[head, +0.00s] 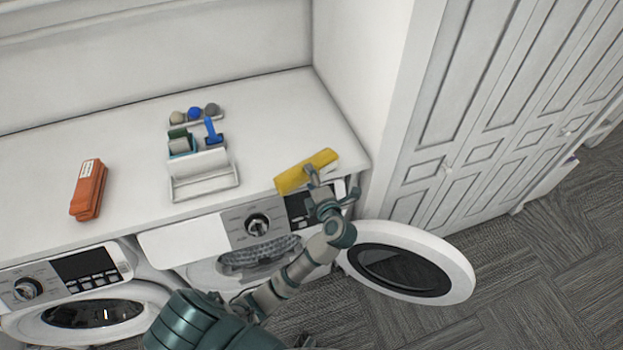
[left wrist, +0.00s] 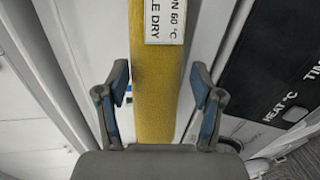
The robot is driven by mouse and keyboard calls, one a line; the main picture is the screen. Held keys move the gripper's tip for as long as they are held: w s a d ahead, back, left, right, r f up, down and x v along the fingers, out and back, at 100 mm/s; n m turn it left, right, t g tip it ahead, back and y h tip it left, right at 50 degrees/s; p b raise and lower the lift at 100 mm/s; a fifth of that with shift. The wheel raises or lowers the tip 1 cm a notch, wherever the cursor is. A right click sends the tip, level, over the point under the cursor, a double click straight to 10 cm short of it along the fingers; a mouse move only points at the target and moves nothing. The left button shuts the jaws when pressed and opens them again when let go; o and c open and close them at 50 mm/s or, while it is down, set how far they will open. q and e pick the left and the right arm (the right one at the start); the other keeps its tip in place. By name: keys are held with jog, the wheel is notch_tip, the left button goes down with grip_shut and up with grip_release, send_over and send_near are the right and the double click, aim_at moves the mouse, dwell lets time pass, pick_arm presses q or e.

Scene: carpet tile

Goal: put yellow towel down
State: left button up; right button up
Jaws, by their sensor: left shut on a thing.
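The yellow towel (head: 302,174) is a flat folded strip at the right end of the white counter, by its front edge. I cannot tell whether it touches the counter top. My left gripper (head: 316,181) is shut on the towel from the front side. In the left wrist view the towel (left wrist: 160,90) runs upright between the two blue-padded fingers (left wrist: 161,100), with a white printed label (left wrist: 165,20) at its top. My right gripper is not in view.
On the counter (head: 130,130) are an orange folded item (head: 88,190), a white caddy (head: 203,172) with brushes, and several small balls (head: 194,113). Below are two front-loading machines; the right one's round door (head: 405,265) stands open. White cabinets (head: 490,100) are at right.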

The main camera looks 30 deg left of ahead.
pick_arm(q)
jog(key=shift+a+f, duration=0.15)
jog(key=shift+a, duration=0.25)
jog(key=o, duration=1.2)
jog(key=shift+a, duration=0.15)
jog(key=shift+o, duration=0.2)
jog(key=shift+d, duration=0.25)
jog(key=v, duration=1.2)
